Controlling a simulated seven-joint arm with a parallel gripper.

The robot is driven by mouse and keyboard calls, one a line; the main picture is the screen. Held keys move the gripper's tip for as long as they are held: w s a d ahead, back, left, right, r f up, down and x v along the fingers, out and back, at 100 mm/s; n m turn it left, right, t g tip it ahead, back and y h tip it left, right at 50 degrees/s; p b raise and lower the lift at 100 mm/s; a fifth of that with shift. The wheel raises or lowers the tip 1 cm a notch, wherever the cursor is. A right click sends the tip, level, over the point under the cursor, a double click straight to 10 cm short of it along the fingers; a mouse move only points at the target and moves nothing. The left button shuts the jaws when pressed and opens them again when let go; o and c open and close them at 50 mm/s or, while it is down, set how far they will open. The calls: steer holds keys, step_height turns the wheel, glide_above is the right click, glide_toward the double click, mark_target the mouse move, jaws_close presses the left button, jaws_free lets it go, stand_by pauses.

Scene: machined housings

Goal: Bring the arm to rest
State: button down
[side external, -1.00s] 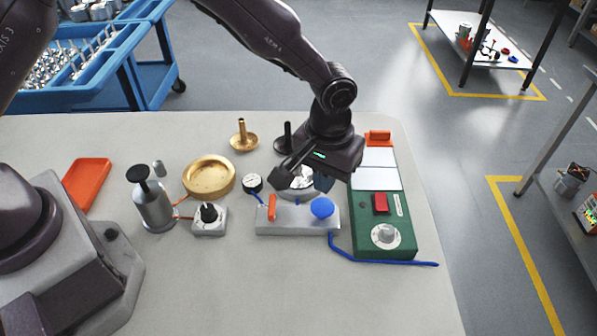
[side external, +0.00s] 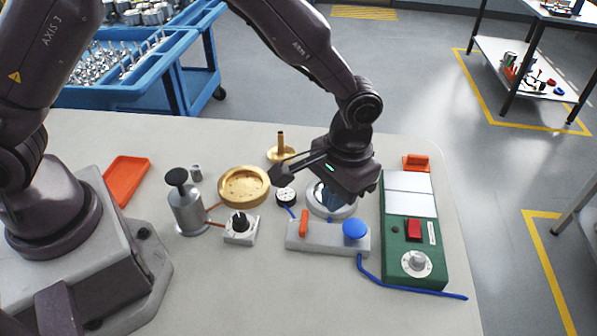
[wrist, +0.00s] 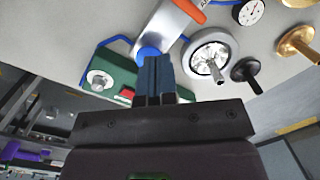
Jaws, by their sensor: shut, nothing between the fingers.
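My gripper (side external: 328,203) hangs over the table at the right-centre in the side view, its dark body partly hiding a round silver housing (side external: 345,211). In the wrist view its blue fingers (wrist: 156,62) are together with nothing between them. They overlap the blue knob (wrist: 149,52) there, but whether they touch anything I cannot tell. The silver housing (wrist: 209,58) shows beside the fingers in the wrist view.
A grey block (side external: 328,240) with an orange lever and the blue knob stands in front. A green control box (side external: 412,255) is right. A brass dish (side external: 243,187), dial gauge (side external: 286,196), grey plunger bottle (side external: 186,210) and orange tray (side external: 126,182) are left.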

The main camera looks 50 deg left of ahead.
steer(key=s+a+r+t, duration=0.3)
steer(key=s+a+r, duration=0.5)
steer(key=r, duration=0.3)
steer(key=s+a+r+t, duration=0.3)
steer(key=s+a+r, duration=0.6)
steer(key=r, duration=0.3)
steer(key=shift+s+a+t, duration=0.15)
steer(key=shift+a+t, duration=0.1)
steer(key=shift+t, duration=0.05)
stand_by(0.7)
